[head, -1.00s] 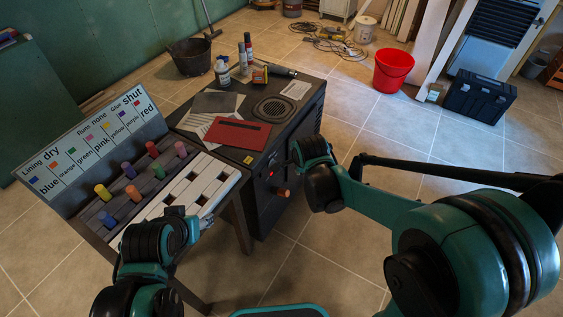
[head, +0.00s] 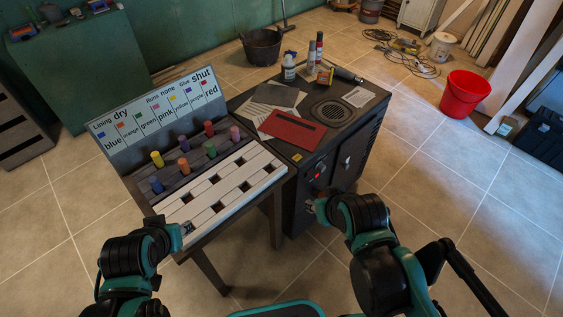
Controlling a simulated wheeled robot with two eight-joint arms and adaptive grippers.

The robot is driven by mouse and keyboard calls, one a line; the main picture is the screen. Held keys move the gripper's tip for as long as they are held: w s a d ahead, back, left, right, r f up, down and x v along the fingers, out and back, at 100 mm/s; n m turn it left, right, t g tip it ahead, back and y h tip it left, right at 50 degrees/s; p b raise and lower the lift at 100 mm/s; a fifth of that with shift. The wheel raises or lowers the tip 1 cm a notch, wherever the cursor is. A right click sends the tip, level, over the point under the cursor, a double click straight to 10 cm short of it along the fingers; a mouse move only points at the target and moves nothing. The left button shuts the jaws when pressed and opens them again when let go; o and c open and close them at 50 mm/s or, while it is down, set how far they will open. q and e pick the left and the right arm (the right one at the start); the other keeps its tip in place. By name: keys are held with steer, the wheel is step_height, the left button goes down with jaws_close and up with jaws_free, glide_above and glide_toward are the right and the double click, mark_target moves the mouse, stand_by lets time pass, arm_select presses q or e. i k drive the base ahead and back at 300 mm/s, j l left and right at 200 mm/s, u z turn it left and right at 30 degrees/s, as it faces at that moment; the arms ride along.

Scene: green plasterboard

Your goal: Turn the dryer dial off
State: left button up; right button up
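The dryer is a black cabinet (head: 348,160) with a round vent on top. Its front has a small control panel with a red lit switch (head: 318,175). No dial can be clearly made out; the front below the switch is partly covered by my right gripper. My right gripper (head: 312,205) is low in front of the panel, just below the switch. I cannot tell whether it touches the dryer, and its fingers are too small and dark to read. My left gripper (head: 188,228) is at the front edge of the peg table, away from the dryer; its finger opening is unclear.
A slotted table (head: 222,207) with several coloured pegs and a label board (head: 160,112) stands left of the dryer. A red bucket (head: 466,95) stands on the floor.

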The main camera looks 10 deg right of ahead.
mark_target(319, 167)
steer(key=i+l+u, duration=0.1)
steer(key=l+u, duration=0.2)
steer(key=u, duration=0.15)
steer(key=l+u, duration=0.3)
steer(key=u, duration=0.15)
steer(key=l+u, duration=0.7)
steer(key=u, duration=0.2)
steer(key=k+l+u, duration=0.15)
steer(key=u, duration=0.3)
steer(key=k+l+u, duration=0.3)
steer(key=k+l, duration=0.65)
steer(key=l, duration=0.5)
steer(key=k+l+u, duration=0.3)
steer(key=k+l, duration=0.8)
steer(key=l, duration=0.1)
